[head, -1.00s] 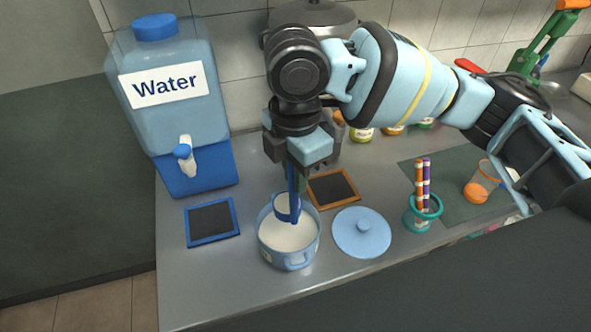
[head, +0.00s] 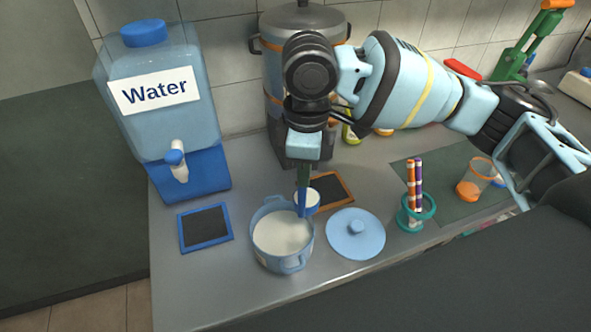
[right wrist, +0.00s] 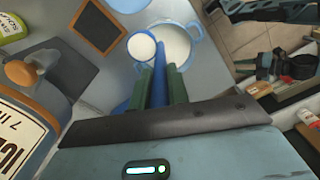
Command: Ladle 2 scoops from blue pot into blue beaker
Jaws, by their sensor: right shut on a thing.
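The blue pot (head: 301,262) stands open on the counter, holding white liquid; it also shows in the right wrist view (right wrist: 197,30). My right gripper (head: 304,178) is above the pot's back right side. In the right wrist view its green fingers (right wrist: 161,84) are shut on the handle of a blue ladle (head: 303,205). The ladle's cup (right wrist: 142,46) holds white liquid and hangs beside the pot's rim, overlapping it in the head view. I cannot tell its exact height. I see no blue beaker.
A light blue lid (head: 345,245) lies right of the pot. A blue-framed board (head: 205,228) and an orange-framed board (head: 335,188) lie nearby. A water dispenser (head: 160,115), a teal pen holder (head: 414,219) and an orange-marked beaker (head: 468,188) stand around.

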